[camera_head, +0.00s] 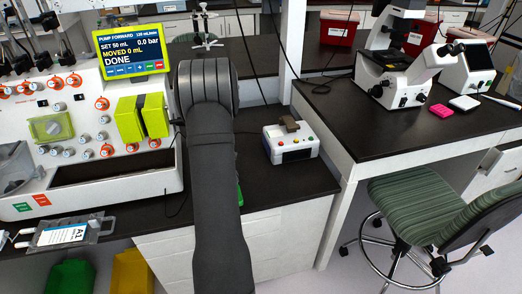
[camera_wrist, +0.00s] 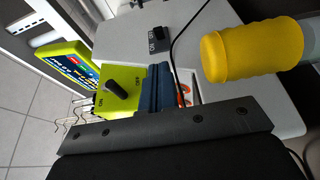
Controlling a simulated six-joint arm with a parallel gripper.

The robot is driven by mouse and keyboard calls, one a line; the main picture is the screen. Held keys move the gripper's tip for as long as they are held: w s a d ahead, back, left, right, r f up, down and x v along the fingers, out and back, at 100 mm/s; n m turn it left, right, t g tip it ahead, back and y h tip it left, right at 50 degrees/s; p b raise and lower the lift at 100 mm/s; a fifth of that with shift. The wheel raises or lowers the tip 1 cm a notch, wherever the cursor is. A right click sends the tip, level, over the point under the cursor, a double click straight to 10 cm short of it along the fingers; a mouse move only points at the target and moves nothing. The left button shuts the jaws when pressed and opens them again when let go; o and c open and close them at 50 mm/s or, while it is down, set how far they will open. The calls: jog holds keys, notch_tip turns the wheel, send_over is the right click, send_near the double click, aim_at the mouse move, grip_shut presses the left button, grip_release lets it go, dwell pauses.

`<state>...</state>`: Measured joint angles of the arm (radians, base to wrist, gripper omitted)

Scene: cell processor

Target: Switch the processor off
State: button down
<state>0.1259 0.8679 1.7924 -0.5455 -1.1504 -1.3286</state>
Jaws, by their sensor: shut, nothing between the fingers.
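The processor (camera_head: 20,105) is a white machine at the left of the head view, with a lit display (camera_head: 132,52) reading DONE. In the wrist view, a black rocker switch (camera_wrist: 159,33) with ON and OFF marks sits on a pale grey panel (camera_wrist: 125,42). A black knob (camera_wrist: 115,90) on a lime-green box also has ON and OFF marks. My gripper (camera_wrist: 157,73) is shut and empty; its dark blue fingers are beside the lime box and below the rocker in the picture. In the head view my arm hides the gripper.
A yellow-capped cylinder (camera_wrist: 250,50) and a black cable (camera_wrist: 182,35) are close to my gripper at the right of the wrist view. A small white device (camera_head: 290,145) stands on the dark bench right of my arm.

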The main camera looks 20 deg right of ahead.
jog(key=d+v, duration=0.1)
jog(key=v, duration=0.9)
jog(key=w+d+f+m+g+h, duration=0.1)
jog(key=d+m+h, duration=0.3)
jog(key=d, duration=0.5)
jog(key=w+d+f+m+g+h, duration=0.2)
jog(key=d+m+h, duration=0.3)
jog(key=d, duration=0.4)
jog(key=shift+h, duration=0.9)
jog(key=shift+w+a, duration=0.1)
jog(key=s+a+r+n+t+y, duration=0.1)
jog(key=a+n+y, duration=0.3)
jog(key=a, duration=0.5)
jog(key=s+a+r+n+t+y, duration=0.1)
jog(key=a+n+y, duration=0.4)
jog(key=a, duration=0.5)
jog(key=shift+s+r+t+y, duration=0.4)
jog(key=shift+r+t+y, duration=0.15)
jog(key=shift+y, duration=0.35)
